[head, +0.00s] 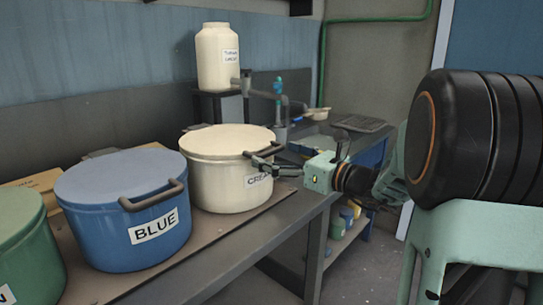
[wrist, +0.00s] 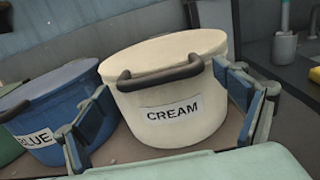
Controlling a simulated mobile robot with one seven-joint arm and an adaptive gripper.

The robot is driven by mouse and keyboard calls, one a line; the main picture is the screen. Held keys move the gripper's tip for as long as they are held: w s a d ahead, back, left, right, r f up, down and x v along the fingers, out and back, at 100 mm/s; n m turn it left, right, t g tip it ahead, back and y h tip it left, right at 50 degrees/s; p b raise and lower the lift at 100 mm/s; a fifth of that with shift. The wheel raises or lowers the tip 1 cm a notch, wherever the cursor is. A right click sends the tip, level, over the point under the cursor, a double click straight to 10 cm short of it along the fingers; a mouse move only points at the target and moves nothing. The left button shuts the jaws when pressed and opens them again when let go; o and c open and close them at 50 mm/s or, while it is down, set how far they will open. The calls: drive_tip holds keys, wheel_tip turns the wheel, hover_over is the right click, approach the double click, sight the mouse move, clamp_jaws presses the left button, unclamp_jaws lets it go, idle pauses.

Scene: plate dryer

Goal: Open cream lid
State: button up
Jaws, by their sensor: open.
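The cream pot (head: 228,185) stands on the bench with its flat cream lid (head: 228,140) closed on top. In the wrist view the pot (wrist: 175,118) faces me with its CREAM label, and a dark curved handle (wrist: 160,76) sits at the front near the lid's rim. The lid (wrist: 165,50) shows above the handle. My gripper (head: 270,160) is at the pot's right front side, near the handle, in the head view. In the wrist view my gripper (wrist: 162,82) is open, with one finger on each side of the handle and nothing between them held.
A blue pot (head: 127,210) stands close on the left, and a green pot (head: 25,255) beyond it. A cream jar (head: 217,55) stands on a raised stand behind.

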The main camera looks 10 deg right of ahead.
drive_tip(key=shift+x, duration=0.95)
drive_tip(key=shift+c, duration=0.4)
